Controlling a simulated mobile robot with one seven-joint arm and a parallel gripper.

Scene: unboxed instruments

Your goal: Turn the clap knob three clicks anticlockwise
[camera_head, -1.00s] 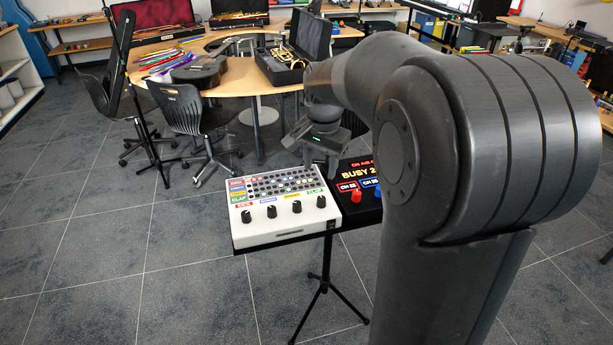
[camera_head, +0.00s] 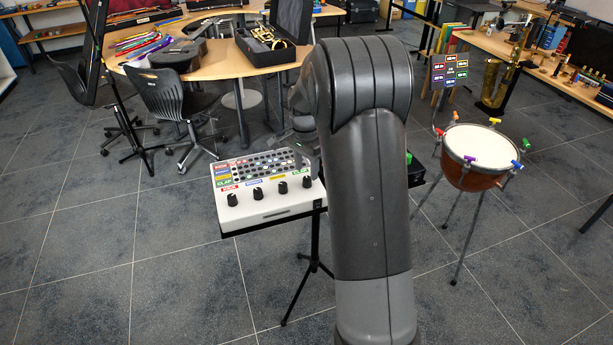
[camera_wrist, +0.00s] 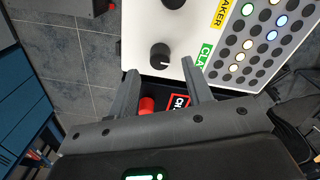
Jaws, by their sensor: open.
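The white drum machine (camera_head: 270,211) stands on a stand, with a row of black knobs along its front. The clap knob (camera_head: 307,182) is the rightmost, by the green CLAP label (camera_head: 302,172). In the wrist view, the black clap knob (camera_wrist: 160,56) sits at the white panel's edge, beside the green label (camera_wrist: 205,56). My gripper (camera_wrist: 159,70) is open and empty, its fingertips on either side of the knob in the picture. I cannot tell whether they reach down to it. In the head view my arm hides most of the gripper.
A red knob (camera_wrist: 147,104) on the black panel beside the machine shows between my fingers. A drum (camera_head: 475,150) stands to the right. Chairs and a table (camera_head: 220,70) are behind.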

